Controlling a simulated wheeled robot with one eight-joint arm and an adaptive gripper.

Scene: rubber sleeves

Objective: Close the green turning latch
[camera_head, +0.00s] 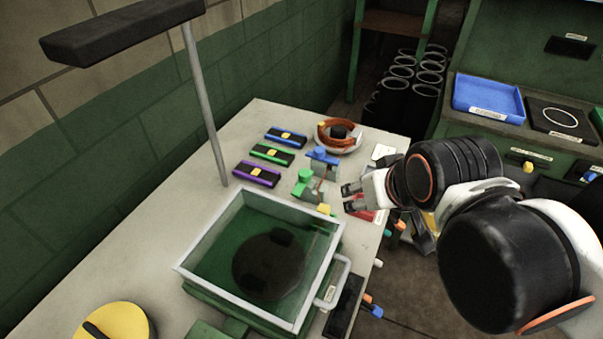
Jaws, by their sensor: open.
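The green latch (305,177) is a small green knob on a greenish block on the pale table, right of the purple-marked bar. Whether it is turned open or closed is too small to tell. A similar blue latch (322,154) stands just behind it, and a small yellow piece (323,209) is in front. My gripper (347,198) reaches in from the right with its fingers pointing left. It is open, with no object visible between the fingertips. A gap shows between it and the green latch.
A metal-rimmed tank (188,262) with a dark round object inside stands in front. Bars marked blue (286,138), green (272,154) and purple (257,174) lie left of the latches. A coiled orange ring (338,136) lies behind. A lamp post (205,110) rises at left.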

